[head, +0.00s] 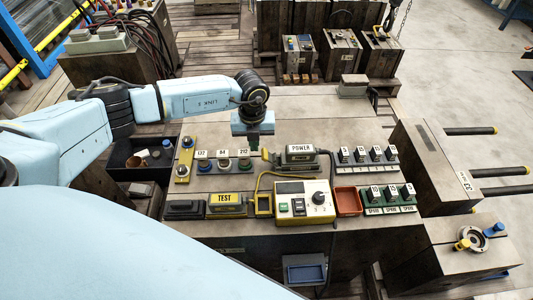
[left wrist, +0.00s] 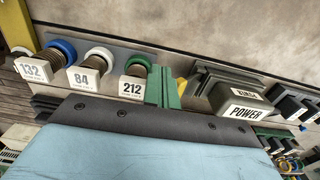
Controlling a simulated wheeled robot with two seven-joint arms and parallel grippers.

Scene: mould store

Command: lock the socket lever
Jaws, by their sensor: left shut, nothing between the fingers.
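The dark socket with its plug labelled POWER (head: 300,149) sits at the back middle of the bench. It also shows right of centre in the left wrist view (left wrist: 238,102). A small yellow piece (head: 265,154) stands at its left end and looks like the lever; I cannot tell its exact position. My left gripper (head: 262,138) is shut and empty, just above and left of the socket. Its green fingers (left wrist: 161,88) show between the 212 tag (left wrist: 132,88) and the socket, partly hidden by my wrist. I cannot tell whether they touch anything. My right gripper is out of view.
Tagged 132, 84 and 212 fittings (head: 223,164) stand left of the socket. In front are a yellow control box (head: 292,214), a TEST block (head: 227,199) and a red tray (head: 348,201). Rows of dark switches (head: 370,156) stand to the right. Bare bench lies behind.

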